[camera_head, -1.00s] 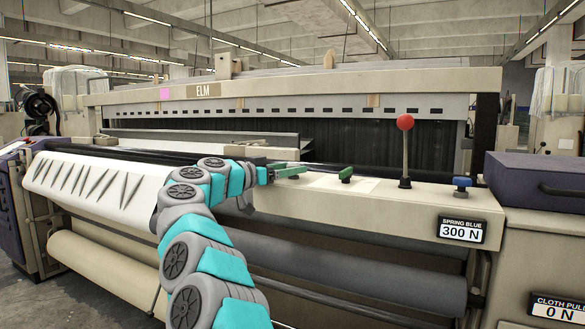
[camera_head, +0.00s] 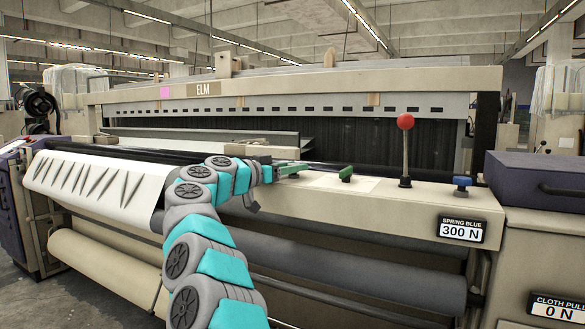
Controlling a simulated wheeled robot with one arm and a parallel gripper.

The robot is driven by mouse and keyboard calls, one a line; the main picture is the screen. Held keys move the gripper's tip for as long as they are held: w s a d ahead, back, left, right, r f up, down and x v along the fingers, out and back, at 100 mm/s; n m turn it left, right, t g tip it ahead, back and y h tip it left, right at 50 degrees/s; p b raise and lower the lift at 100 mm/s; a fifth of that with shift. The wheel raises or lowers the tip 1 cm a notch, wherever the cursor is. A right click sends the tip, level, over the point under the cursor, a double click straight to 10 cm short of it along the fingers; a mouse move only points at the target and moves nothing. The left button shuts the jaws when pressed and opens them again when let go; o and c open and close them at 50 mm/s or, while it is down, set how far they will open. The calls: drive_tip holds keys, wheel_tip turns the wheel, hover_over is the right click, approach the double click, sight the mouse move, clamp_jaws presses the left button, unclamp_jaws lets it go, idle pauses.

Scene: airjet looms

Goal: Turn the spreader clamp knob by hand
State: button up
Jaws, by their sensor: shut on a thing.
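My gripper (camera_head: 282,172) is at the end of my teal and grey arm, over the loom's cream front beam. It is shut on a green knob (camera_head: 297,168) with a long flat handle, the left one of two on the beam. The fingers are small in the picture and partly cover the knob's near end. A second green knob (camera_head: 346,174) stands free on the beam to the right. A blue knob (camera_head: 462,185) stands farther right. The pictures do not label which knob is the spreader clamp.
A lever with a red ball (camera_head: 405,122) rises between the second green knob and the blue knob. A sign (camera_head: 461,230) on the beam reads "SPRING BLUE 300 N". A purple box (camera_head: 537,178) is at the right. White cloth (camera_head: 95,180) lies over the left front.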

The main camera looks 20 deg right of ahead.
clamp_jaws()
drive_tip(key=shift+s+d+r+n+t+y+p, duration=0.1)
drive_tip(key=shift+n+t+y+p, duration=0.6)
drive_tip(key=shift+n+t+p, duration=0.5)
drive_tip(key=shift+n+t+y, duration=0.7)
drive_tip(key=shift+t, duration=0.7)
drive_tip(key=shift+s+d+n+t+y, duration=0.1)
drive_tip(key=shift+n+t+y, duration=0.7)
drive_tip(key=shift+t, duration=0.2)
drive_tip(key=shift+d+n+t+y, duration=0.15)
drive_tip(key=shift+n+t+y, duration=1.3)
drive_tip(key=shift+y, duration=0.45)
drive_tip(key=shift+n+t+y+b, duration=0.65)
drive_tip(key=shift+n+y, duration=0.5)
drive_tip(key=shift+y, duration=0.75)
